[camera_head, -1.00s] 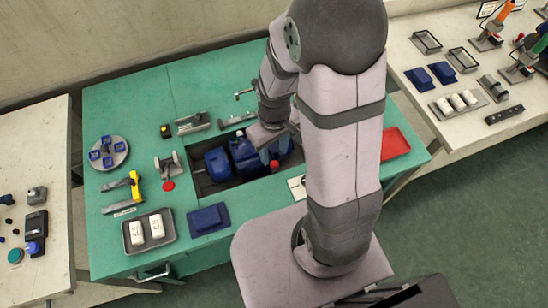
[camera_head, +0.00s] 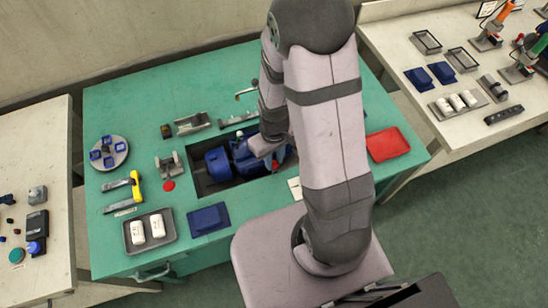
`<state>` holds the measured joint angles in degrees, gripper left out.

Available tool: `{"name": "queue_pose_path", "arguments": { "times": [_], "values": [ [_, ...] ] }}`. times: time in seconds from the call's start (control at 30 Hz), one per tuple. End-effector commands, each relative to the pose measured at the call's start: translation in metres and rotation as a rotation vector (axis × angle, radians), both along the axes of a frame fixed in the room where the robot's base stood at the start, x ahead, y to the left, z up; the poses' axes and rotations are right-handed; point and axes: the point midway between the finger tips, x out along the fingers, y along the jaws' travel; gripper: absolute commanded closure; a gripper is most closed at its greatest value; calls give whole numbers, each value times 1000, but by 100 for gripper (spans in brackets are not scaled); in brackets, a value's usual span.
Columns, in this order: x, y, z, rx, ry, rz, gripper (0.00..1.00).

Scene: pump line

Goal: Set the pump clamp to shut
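The blue pump (camera_head: 218,162) lies in a dark recess of the green bench, its right part covered by my arm. A small red part shows beside the wrist. A yellow-handled clamp (camera_head: 136,186) stands left of the recess with its handle upright; I cannot tell whether this is the pump clamp or how it is set. My gripper (camera_head: 263,146) is at the pump's right part, seen from above. Its fingertips are not clear, so I cannot tell whether it is open, shut or touching the pump.
A red tray (camera_head: 388,145) is at the right. Grey fixtures (camera_head: 193,123) lie behind the recess.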

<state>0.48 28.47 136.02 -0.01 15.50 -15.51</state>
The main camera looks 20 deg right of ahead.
Motion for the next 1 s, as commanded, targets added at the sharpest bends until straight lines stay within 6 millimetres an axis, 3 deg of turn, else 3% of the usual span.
{"name": "queue_pose_path", "arguments": {
  "times": [0.23,0.53,0.83,0.87,0.9,0.93,1.0],
  "values": [
    [2,0,0,0,-1,0,100],
    [33,0,1,0,-2,0,100],
    [37,0,1,0,-8,0,100],
    [38,0,1,0,-9,0,74],
    [38,0,1,0,-10,0,65],
    [38,0,1,0,-9,0,60],
    [37,0,1,0,-7,0,60]
  ]
}}
